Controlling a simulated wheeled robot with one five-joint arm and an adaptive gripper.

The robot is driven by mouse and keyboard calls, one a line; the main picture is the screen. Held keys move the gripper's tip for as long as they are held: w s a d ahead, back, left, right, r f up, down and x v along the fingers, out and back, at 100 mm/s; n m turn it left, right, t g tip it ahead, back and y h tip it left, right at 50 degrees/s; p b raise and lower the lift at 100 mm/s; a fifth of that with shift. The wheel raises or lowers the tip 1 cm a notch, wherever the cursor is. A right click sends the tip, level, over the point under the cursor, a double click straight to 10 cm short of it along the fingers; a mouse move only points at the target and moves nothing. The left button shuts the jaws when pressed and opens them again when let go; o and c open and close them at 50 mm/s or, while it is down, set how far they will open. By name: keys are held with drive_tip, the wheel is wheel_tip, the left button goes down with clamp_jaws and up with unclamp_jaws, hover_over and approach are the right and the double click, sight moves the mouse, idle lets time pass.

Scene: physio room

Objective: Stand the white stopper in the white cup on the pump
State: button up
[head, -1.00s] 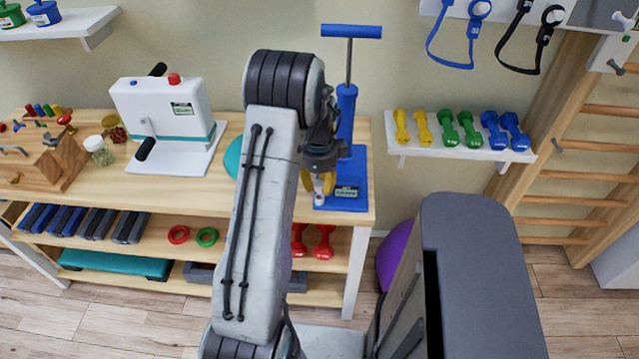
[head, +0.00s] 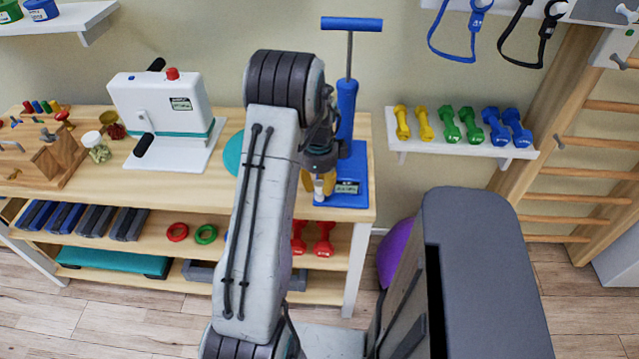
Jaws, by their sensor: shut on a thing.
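The pump is blue, with an upright barrel (head: 347,110), a T-handle on top and a flat blue base (head: 352,188) with a label, at the right end of the wooden table. My gripper (head: 318,186) points down in front of the pump's left side, its yellow fingers low over the base. It is shut on a small pale thing, probably the white stopper (head: 319,188), which shows only as a sliver between the fingers. The white cup on the pump is hidden behind my arm and gripper. I cannot tell whether the stopper touches anything below.
A white machine (head: 165,118) with a red knob stands on the table (head: 230,195) to the left. A teal disc (head: 234,153) lies partly behind my arm. A wall shelf (head: 462,148) with dumbbells is to the right of the pump.

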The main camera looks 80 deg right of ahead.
drive_tip(key=shift+f+b, duration=0.4)
drive_tip(key=shift+f, duration=0.05)
idle(0.7)
drive_tip(key=o, duration=1.1)
drive_tip(key=shift+r, duration=0.15)
drive_tip(key=shift+r+p, duration=2.3)
drive_tip(key=shift+r, duration=1.05)
